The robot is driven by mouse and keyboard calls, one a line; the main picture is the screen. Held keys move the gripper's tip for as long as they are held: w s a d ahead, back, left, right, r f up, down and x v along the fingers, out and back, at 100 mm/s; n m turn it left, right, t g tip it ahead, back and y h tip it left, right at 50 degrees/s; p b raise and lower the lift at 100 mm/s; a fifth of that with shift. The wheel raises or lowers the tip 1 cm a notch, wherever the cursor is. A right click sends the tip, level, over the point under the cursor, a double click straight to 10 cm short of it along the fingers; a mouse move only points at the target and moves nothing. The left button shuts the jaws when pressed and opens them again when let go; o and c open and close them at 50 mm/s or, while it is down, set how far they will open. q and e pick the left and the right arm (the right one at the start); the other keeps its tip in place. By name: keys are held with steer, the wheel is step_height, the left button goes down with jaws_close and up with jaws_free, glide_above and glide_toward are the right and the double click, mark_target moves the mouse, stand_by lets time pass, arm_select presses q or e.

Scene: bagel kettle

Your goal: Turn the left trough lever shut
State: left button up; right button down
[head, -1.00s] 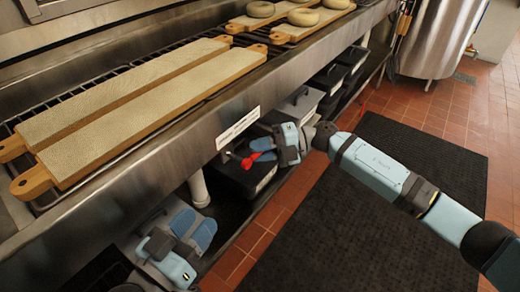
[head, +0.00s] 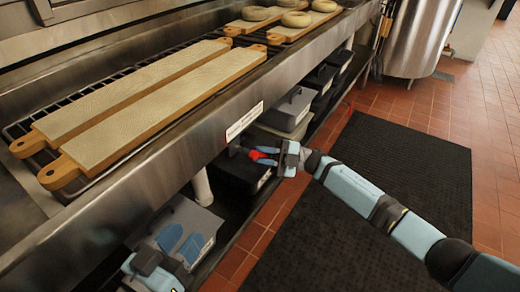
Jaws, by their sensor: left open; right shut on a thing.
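The red trough lever (head: 257,155) sits below the front edge of the steel trough, near the small white label. My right gripper (head: 264,156) is shut on this lever, with its blue fingers on either side of the red handle. The base of the lever is in shadow and hard to make out. A small red thing (head: 349,106), perhaps another lever, shows farther along under the trough.
Two long boards (head: 165,110) lie on the rack over the steel trough (head: 150,165). Bagels (head: 255,13) sit on boards farther back. Dark and grey bins (head: 288,112) stand on the shelf underneath. A black mat (head: 400,160) covers the tiled floor, and a steel kettle (head: 420,40) stands beyond.

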steer(key=m, duration=0.1)
steer(key=m+t+y, duration=0.1)
steer(key=s+f+m+y, duration=0.1)
steer(key=shift+a+t+p, duration=0.3)
steer(key=shift+t, duration=0.1)
arm_select(q)
steer(key=shift+n+t, duration=0.3)
steer(key=shift+t, duration=0.6)
step_height(320, 180, up, 5)
steer(key=p, duration=0.2)
steer(key=shift+s+a+p, duration=0.1)
steer(key=shift+s+p, duration=0.05)
steer(key=shift+p, duration=0.25)
arm_select(e)
steer(key=s+m+t, duration=0.1)
steer(key=m+t, duration=0.3)
steer(key=a+m+t, duration=0.1)
steer(key=m+t, duration=0.3)
steer(key=m, duration=0.1)
steer(key=s+a+f+m+t, duration=0.1)
steer(key=m+t, duration=0.3)
steer(key=m, duration=0.1)
steer(key=shift+s+y, duration=0.3)
steer(key=shift+y, duration=0.1)
arm_select(q)
steer(key=shift+r, duration=0.1)
arm_select(e)
steer(key=shift+m+t, duration=0.3)
steer(key=c, duration=1.1)
jaws_free()
